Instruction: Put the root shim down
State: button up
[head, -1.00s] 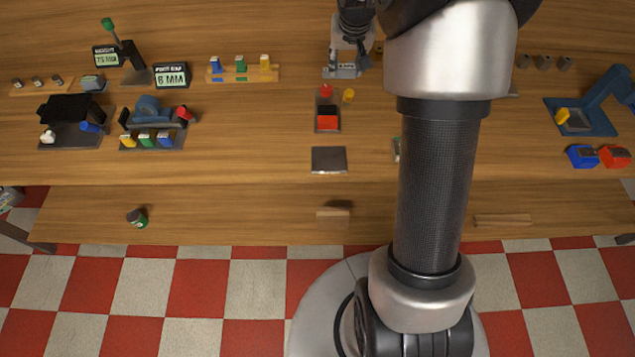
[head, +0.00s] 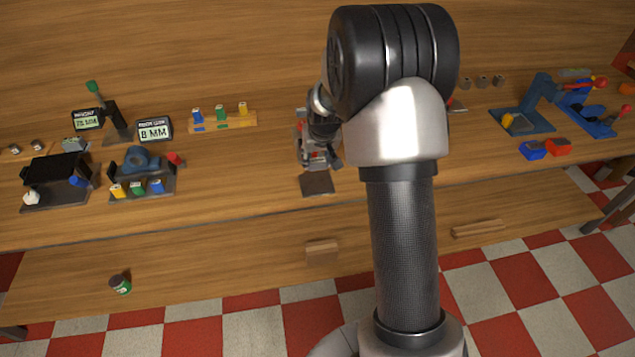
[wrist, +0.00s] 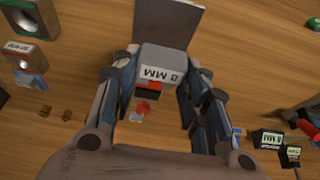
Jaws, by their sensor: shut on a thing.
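The root shim (wrist: 163,64) is a grey block with a white face marked "8 MM", upside down in the wrist view. My gripper (wrist: 162,76) is shut on it, with one finger on each side. In the head view my gripper (head: 318,157) hangs over the bench, just behind a dark square plate (head: 317,184). The shim is hard to make out there. In the wrist view the plate (wrist: 168,18) lies just beyond the shim, whose edge overlaps it in the picture. I cannot tell the height of the shim above the bench.
A tray with a red and black piece (wrist: 147,94) lies below my gripper. A rack of coloured pieces (head: 220,121) and a sign reading "8 MM" (head: 154,130) stand to the left. A blue fixture (head: 530,110) stands to the right. Bare wood surrounds the plate.

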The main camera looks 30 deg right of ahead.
notch_tip(320, 180, down, 8)
jog(key=shift+f+b, duration=0.2)
jog(key=shift+b, duration=0.7)
jog(key=shift+f, duration=0.2)
jog(key=o, duration=1.1)
jog(key=shift+c, duration=0.2)
jog(key=shift+r, duration=0.1)
